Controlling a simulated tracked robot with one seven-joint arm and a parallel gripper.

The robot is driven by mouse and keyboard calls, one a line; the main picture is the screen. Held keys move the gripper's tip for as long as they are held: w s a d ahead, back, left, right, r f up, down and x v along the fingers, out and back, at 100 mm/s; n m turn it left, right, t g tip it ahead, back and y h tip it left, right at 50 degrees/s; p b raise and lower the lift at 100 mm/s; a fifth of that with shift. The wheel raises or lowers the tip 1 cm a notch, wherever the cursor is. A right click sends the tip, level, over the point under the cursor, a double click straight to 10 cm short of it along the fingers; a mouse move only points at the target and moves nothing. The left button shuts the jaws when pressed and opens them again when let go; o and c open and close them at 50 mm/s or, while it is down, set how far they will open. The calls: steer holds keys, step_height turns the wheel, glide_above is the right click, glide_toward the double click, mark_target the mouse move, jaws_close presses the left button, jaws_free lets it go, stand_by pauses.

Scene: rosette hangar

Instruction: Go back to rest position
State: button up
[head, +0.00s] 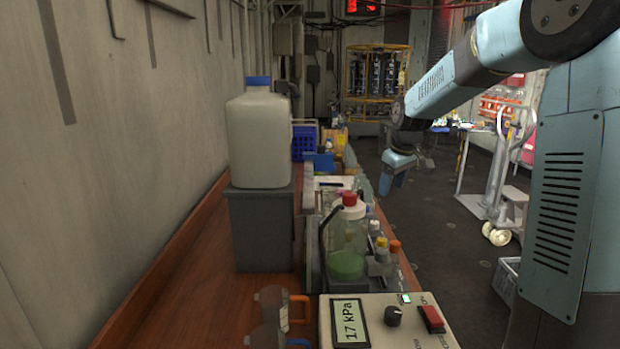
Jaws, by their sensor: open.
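My arm (450,80) comes in from the upper right and reaches forward over the floor beside the bench. My gripper (392,184) hangs at its far end, pointing down, to the right of the bench's far part. It is small in the picture, but it looks open, and I see nothing held in it. Its fingertips are partly hard to make out against the dark floor.
A wooden bench (197,285) runs along the left wall. It carries a large white jug (259,138) on a grey box (262,230), a bottle of green liquid (347,250) and a pressure meter (387,322).

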steer(key=s+r+m+t, duration=0.1)
steer(key=s+r+m, duration=0.1)
steer(key=s, duration=1.6)
steer(key=s+r+m+t, duration=0.1)
steer(key=s+r+m, duration=0.2)
steer(key=s, duration=1.5)
steer(key=shift+s+r+m+h, duration=0.15)
steer(key=shift+s+m+h, duration=0.25)
steer(key=shift+m, duration=0.8)
